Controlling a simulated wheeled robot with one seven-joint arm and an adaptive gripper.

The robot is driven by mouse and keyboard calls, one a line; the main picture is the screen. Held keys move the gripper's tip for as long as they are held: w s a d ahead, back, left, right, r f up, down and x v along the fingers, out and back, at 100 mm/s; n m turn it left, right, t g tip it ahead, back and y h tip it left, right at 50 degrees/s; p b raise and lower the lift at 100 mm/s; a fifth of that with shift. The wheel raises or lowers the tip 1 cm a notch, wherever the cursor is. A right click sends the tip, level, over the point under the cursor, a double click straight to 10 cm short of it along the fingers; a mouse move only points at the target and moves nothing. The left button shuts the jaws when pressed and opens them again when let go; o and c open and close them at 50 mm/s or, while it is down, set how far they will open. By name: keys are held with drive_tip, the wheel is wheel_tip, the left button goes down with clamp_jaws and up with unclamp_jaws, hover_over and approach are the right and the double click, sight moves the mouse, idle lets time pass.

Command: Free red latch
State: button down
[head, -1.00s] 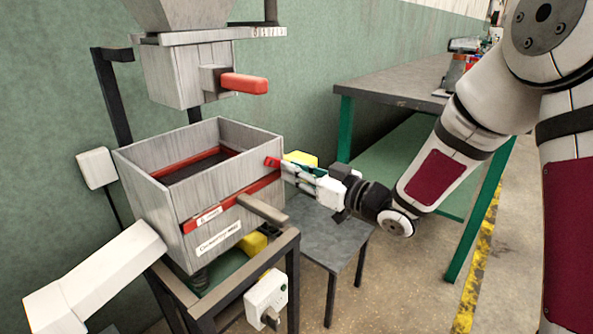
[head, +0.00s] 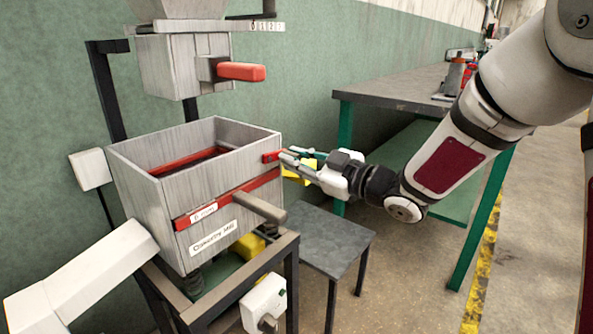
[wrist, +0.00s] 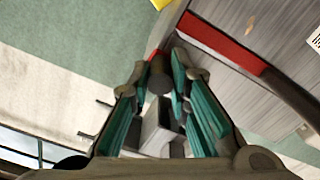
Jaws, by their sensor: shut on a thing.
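The red latch (head: 271,156) is a small red piece at the near right corner of the grey wooden box (head: 220,206), just above the red band (head: 228,200). My gripper (head: 287,157) reaches in from the right, with its fingertips at the latch. It is shut on the latch, and the fingers cover part of it. In the wrist view the fingertips (wrist: 164,68) converge beside the box wall, with a dark rounded part between them and a sliver of red just beyond. The exact grip contact is partly hidden.
A red handle (head: 241,72) juts from the upper grey unit above the box. A brown bar (head: 261,208) sticks out from the box front. A yellow block (head: 301,172) shows behind my fingers. A small dark table (head: 318,236) stands below; a workbench (head: 400,92) stands behind.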

drive_tip(key=shift+r+n+b, duration=0.3)
drive_tip(key=shift+n+b, duration=0.15)
drive_tip(key=shift+n, duration=0.25)
drive_tip(key=c, duration=1.5)
unclamp_jaws()
drive_tip(key=shift+r, duration=0.1)
drive_tip(key=shift+s+d, duration=0.3)
drive_tip(key=shift+d, duration=0.2)
drive_tip(key=v, duration=1.1)
drive_tip(key=shift+a, duration=0.1)
